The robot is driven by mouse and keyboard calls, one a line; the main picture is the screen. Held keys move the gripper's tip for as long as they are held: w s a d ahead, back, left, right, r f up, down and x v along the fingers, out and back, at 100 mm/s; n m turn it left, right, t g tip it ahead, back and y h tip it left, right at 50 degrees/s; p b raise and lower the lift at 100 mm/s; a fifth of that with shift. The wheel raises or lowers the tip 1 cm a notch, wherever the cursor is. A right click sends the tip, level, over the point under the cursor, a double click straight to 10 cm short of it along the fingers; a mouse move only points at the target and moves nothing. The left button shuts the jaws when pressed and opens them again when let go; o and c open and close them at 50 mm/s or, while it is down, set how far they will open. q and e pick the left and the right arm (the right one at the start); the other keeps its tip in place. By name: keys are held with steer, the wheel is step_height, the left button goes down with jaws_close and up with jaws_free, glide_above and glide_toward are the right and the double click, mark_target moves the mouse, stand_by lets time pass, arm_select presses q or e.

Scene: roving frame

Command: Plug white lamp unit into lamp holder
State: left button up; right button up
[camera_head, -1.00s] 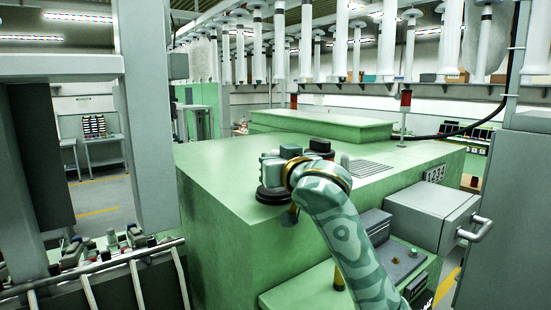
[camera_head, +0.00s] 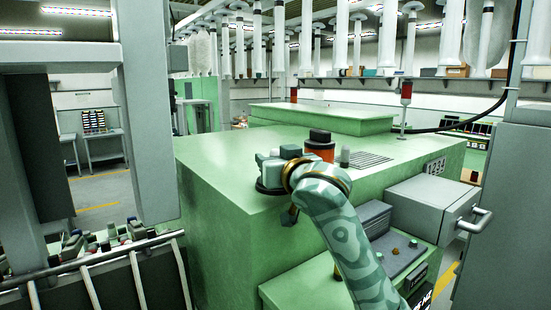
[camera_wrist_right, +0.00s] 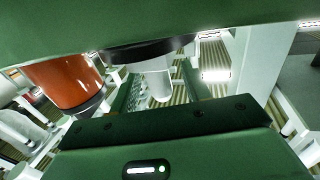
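The right wrist view shows an orange cylinder (camera_wrist_right: 65,82) and a white cylinder (camera_wrist_right: 155,82) below a black ring; whether that one is held I cannot tell. My left gripper is out of view.
The green machine (camera_head: 225,180) fills the middle. A grey box with a handle (camera_head: 430,205) juts out at its right. A red-topped post (camera_head: 405,98) stands behind. A grey upright (camera_head: 148,130) and a rack of coloured parts (camera_head: 100,245) are at left.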

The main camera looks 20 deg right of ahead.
steer(key=s+d+b, duration=0.1)
steer(key=s+b, duration=0.1)
steer(key=s, duration=1.4)
steer(key=shift+s+d, duration=0.15)
steer(key=shift+d, duration=0.1)
